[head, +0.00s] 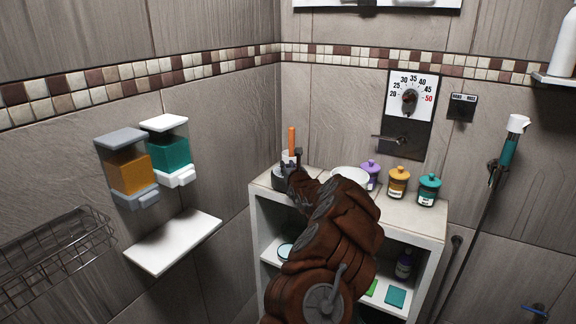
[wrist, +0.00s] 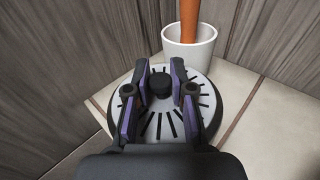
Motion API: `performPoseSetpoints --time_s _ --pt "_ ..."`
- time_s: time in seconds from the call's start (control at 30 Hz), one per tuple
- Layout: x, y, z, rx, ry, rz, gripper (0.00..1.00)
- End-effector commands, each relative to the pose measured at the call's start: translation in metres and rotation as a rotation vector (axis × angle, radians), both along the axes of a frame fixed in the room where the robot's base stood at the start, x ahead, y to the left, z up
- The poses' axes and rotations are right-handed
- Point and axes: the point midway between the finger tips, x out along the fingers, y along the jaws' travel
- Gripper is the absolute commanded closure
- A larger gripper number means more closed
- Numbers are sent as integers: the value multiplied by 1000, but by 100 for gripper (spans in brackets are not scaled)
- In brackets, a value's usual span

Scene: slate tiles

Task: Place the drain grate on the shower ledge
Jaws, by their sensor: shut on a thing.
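The drain grate (wrist: 162,124) is a round pale disc with dark radial slots, a dark rim and a black centre knob (wrist: 160,84). My gripper (head: 289,170) is shut on the knob, one purple-lined finger on each side. The grate is at the back left corner of the white cabinet top (head: 416,215), flat and low over it; I cannot tell whether it touches. In the head view my arm hides most of it. A bare white ledge (head: 172,242) juts from the left wall, left of the cabinet. Which surface is the shower ledge is not marked.
A white cup (wrist: 188,52) with an orange stick stands right behind the grate. A white bowl (head: 350,178) and purple, orange and teal jars (head: 398,182) stand farther right. Two dispensers (head: 130,172) hang above the left ledge; a wire basket (head: 60,255) is left of it.

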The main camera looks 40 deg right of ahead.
Motion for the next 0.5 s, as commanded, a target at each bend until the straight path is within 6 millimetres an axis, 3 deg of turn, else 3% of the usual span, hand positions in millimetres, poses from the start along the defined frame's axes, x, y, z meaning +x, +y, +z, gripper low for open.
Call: performPoseSetpoints --time_s 0.47,0.5 --pt "0 0 -10 -1 -3 -1 100" --pt "0 0 -9 -1 -2 -1 75"
